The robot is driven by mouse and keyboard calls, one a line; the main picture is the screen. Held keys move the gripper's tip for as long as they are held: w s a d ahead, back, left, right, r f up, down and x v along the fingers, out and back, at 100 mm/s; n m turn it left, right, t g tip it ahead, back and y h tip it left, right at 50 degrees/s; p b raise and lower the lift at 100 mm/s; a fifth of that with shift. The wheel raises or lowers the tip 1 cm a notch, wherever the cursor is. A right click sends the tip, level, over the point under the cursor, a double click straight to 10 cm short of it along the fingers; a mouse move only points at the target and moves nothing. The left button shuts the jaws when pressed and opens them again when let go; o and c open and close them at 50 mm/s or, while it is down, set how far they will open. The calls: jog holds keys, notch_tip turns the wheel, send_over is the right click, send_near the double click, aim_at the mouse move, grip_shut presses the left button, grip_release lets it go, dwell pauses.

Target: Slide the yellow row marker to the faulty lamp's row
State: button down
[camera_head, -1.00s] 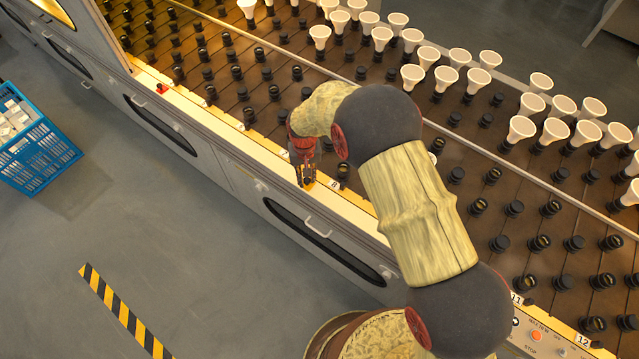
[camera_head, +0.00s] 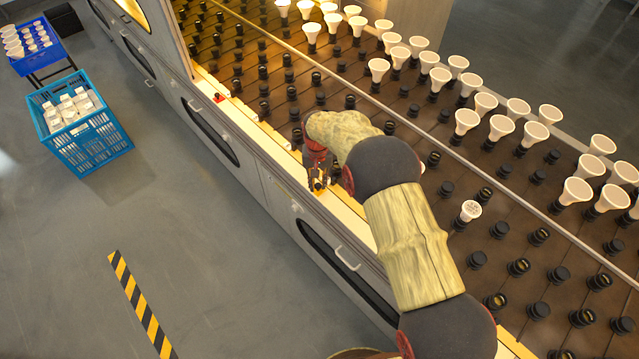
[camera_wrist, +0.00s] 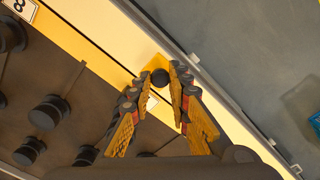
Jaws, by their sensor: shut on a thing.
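The yellow row marker (camera_wrist: 155,63) is a small yellow block with a round black knob (camera_wrist: 160,78), on the pale ledge along the rack's front edge. My gripper (camera_wrist: 162,84) is shut on the knob, with one finger on each side. In the head view my gripper (camera_head: 318,184) is low at this ledge, and the marker is largely hidden beneath it. A row label reading 8 (camera_wrist: 20,7) is near the marker in the wrist view. One lamp with dark spots on its face (camera_head: 470,210) stands apart from the other white lamps.
The rack (camera_head: 285,120) carries many black sockets, with white lamps (camera_head: 467,121) mostly behind a long rail. A small red piece (camera_head: 218,97) sits farther up the ledge. A blue crate (camera_head: 95,150) and striped floor tape (camera_head: 140,305) lie to the left. The ledge between gripper and red piece looks clear.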

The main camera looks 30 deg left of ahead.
aim_at(317, 185)
jog(key=shift+a, duration=0.25)
jog(key=c, duration=1.8)
grip_release()
jog(key=shift+a, duration=0.15)
jog(key=shift+o, duration=0.4)
jog(key=shift+o, duration=0.3)
notch_tip(317, 185, up, 12)
